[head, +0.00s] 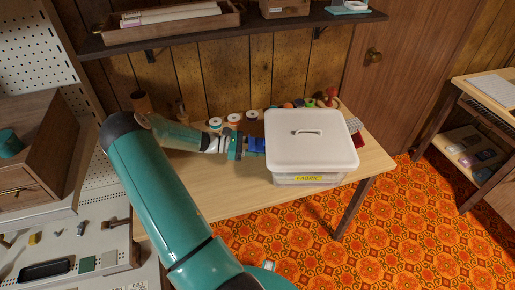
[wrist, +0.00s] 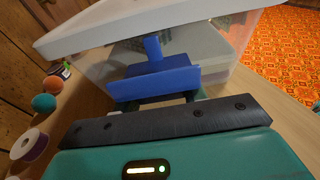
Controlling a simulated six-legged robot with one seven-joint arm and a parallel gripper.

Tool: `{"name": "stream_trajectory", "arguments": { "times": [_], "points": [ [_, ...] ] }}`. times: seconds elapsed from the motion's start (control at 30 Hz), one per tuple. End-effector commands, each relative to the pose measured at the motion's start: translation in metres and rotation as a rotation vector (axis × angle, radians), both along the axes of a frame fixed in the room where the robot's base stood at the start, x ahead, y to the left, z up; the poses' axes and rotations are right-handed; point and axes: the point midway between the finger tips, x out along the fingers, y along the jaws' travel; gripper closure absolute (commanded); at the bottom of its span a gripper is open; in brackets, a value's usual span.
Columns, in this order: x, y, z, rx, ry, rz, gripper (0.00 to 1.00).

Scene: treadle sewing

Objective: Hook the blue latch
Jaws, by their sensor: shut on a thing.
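The blue latch (wrist: 165,78) is on the side wall of a clear plastic box (wrist: 215,50) with a white lid (wrist: 110,22). Its upright tab points toward the lid's rim; I cannot tell whether it is hooked over the rim. My gripper (wrist: 155,98) is shut on the latch's wide lower plate, with its fingertips mostly hidden behind it. In the head view, the lid (head: 312,145) sits on top of the box (head: 290,179). My gripper (head: 251,146) reaches the box's left side, where a bit of blue latch (head: 258,145) shows.
The box stands on a wooden table (head: 215,185). Thread spools (head: 234,120) and small balls stand behind it, close to my wrist. A shelf (head: 230,32) hangs above the table's back.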

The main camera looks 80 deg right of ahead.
Motion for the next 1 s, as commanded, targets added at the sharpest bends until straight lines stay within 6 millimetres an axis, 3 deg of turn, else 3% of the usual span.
{"name": "stream_trajectory", "arguments": {
  "times": [1.0],
  "points": [
    [0.001,0.001,0.027,0.210,-0.923,-0.004,0.81]
  ]
}}
